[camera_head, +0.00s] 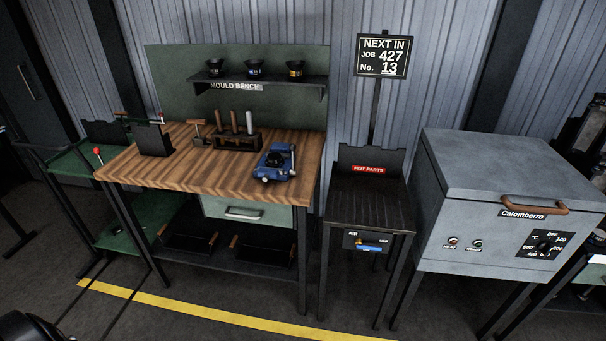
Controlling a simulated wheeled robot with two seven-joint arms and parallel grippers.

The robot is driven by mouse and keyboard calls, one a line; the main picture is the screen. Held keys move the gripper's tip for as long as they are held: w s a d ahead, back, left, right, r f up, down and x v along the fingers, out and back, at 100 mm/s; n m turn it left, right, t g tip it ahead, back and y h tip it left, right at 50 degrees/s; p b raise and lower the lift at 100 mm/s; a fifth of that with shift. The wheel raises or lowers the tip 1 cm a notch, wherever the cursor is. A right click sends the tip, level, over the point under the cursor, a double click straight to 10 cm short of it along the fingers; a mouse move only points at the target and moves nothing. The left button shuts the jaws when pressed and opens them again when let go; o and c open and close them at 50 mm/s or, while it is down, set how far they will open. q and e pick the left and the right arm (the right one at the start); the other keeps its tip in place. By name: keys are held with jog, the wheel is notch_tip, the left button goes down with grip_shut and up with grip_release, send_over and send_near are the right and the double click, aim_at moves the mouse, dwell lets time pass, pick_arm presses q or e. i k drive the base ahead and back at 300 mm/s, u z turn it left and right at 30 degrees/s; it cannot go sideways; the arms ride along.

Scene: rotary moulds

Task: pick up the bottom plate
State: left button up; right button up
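I cannot make out a thing that is clearly the bottom plate. A blue clamp-like device (275,162) with a dark round part on top sits on the right of the wooden mould bench (185,176). A dark upright holder (154,140) stands at the bench's left. Two dark trays with wooden handles, a left one (187,243) and a right one (262,250), lie on the bench's lower shelf. Neither of my grippers shows in the head view.
A dark rack with wooden-handled tools (237,138) stands mid-bench. Small dark cups (254,68) sit on the shelf above. A green cart (75,163) stands left, a dark hot parts stand (367,200) right, then a grey Calomberro oven (500,205). The floor before the yellow line (215,315) looks clear.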

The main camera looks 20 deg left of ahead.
aim_at(274, 160)
jog(key=z, duration=0.3)
jog(key=k, duration=0.75)
jog(key=z, duration=0.55)
jog(key=i, duration=1.25)
jog(key=u, duration=1)
jog(key=i, duration=1.2)
jog(key=u, duration=0.95)
